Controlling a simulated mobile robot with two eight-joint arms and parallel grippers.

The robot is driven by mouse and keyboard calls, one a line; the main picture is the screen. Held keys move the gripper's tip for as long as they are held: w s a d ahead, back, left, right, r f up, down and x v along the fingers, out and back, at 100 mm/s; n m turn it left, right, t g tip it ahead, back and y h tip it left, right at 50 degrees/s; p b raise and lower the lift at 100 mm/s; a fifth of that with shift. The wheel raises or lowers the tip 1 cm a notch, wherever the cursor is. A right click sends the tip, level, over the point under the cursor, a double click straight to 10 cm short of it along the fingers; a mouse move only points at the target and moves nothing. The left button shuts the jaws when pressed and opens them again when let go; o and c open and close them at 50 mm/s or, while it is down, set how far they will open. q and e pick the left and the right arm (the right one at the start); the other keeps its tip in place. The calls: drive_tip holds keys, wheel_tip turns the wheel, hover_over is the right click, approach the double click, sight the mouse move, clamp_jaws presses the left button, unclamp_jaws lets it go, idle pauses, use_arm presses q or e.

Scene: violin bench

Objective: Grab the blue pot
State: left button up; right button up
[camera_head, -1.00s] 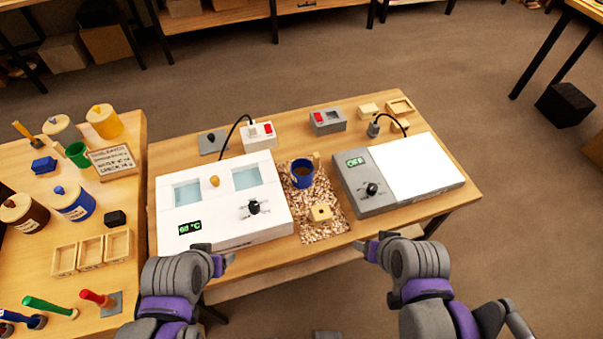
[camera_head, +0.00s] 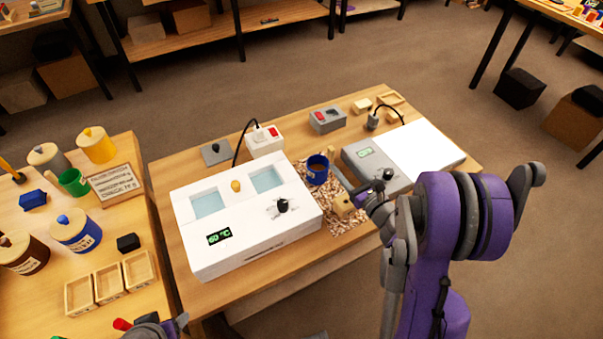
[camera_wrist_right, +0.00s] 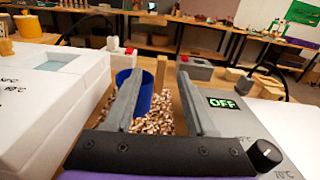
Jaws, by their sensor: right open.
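The blue pot (camera_head: 318,170) stands upright on wood shavings between the white heating box and the grey unit, its handle side not clear. In the right wrist view the blue pot (camera_wrist_right: 141,90) shows just beyond and partly behind the left finger. My right gripper (camera_wrist_right: 158,78) is open and empty, low over the shavings, its fingers pointing toward the far side of the bench. In the head view my right gripper (camera_head: 357,182) is just right of and nearer than the pot, apart from it. My left gripper (camera_head: 178,325) is barely in view at the bottom edge.
The white heating box (camera_head: 250,225) reading 60 °C stands left of the pot. The grey unit (camera_head: 365,160) with a knob and white plate is at the right. Jars, including a blue-labelled one (camera_head: 77,232), stand on the left table.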

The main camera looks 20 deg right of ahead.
sight(329, 147)
drive_tip(key=shift+w+d+m, duration=0.2)
drive_tip(key=shift+w+m, duration=0.2)
drive_tip(key=shift+w, duration=0.05)
drive_tip(key=w+p, duration=0.1)
drive_tip(key=w, duration=0.3)
drive_tip(key=shift+w+a, duration=0.15)
drive_tip(key=shift+w, duration=0.2)
drive_tip(key=w, duration=0.1)
drive_tip(key=w+p, duration=0.1)
drive_tip(key=w, duration=0.3)
drive_tip(key=shift+a, duration=0.35)
drive_tip(key=shift+w+p, duration=0.2)
drive_tip(key=shift+p, duration=0.1)
drive_tip(key=shift+s, duration=0.1)
drive_tip(key=shift+c, duration=1.4)
clamp_jaws()
